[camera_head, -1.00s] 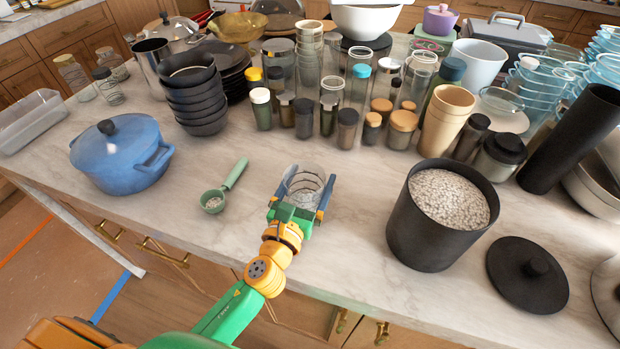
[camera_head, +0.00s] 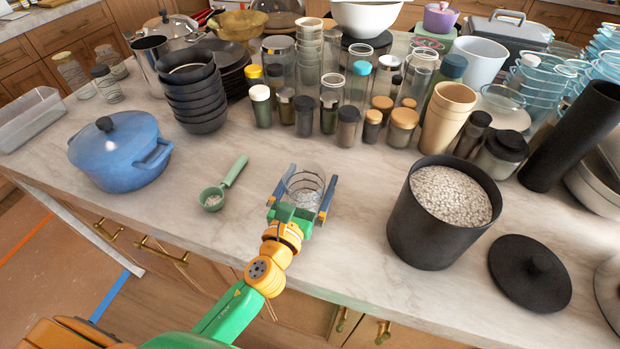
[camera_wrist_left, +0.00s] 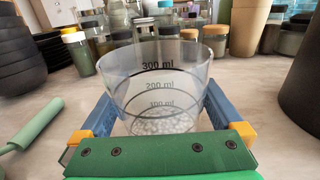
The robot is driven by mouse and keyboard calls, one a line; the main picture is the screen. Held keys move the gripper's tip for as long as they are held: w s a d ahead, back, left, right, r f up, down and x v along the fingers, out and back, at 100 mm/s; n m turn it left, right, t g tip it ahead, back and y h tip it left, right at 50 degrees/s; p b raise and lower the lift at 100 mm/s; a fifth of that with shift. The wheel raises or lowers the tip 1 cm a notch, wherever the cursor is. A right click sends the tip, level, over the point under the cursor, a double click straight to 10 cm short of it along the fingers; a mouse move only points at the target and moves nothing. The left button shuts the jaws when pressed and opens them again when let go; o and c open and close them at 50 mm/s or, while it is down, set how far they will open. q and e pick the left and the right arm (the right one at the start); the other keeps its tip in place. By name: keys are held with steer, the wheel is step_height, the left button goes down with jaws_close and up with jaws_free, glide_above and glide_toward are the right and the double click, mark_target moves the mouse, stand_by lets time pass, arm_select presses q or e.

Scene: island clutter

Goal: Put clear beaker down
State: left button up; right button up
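The clear beaker (camera_head: 305,187) stands upright on the marble countertop (camera_head: 225,262), near the front edge. In the left wrist view the beaker (camera_wrist_left: 154,85) shows dark marks for 100, 200 and 300 ml, and pale grains cover its bottom. My left gripper (camera_head: 308,188) is open around it, with one blue finger on each side. In the left wrist view the fingers (camera_wrist_left: 158,112) stand close beside the glass; the exact contact is hard to tell. My right gripper is not in view.
A green scoop (camera_head: 222,185) and a blue lidded pot (camera_head: 121,153) lie to the left. A black canister (camera_head: 428,240) of pale grains and its black lid (camera_head: 530,273) are to the right. Several jars and cups crowd behind. Bare counter surrounds the beaker.

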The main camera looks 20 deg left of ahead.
arm_select(q)
steer(key=s+b, duration=0.1)
steer(key=s, duration=0.6)
steer(key=shift+s+a+b, duration=0.1)
steer(key=shift+a+b, duration=0.1)
steer(key=shift+b, duration=0.15)
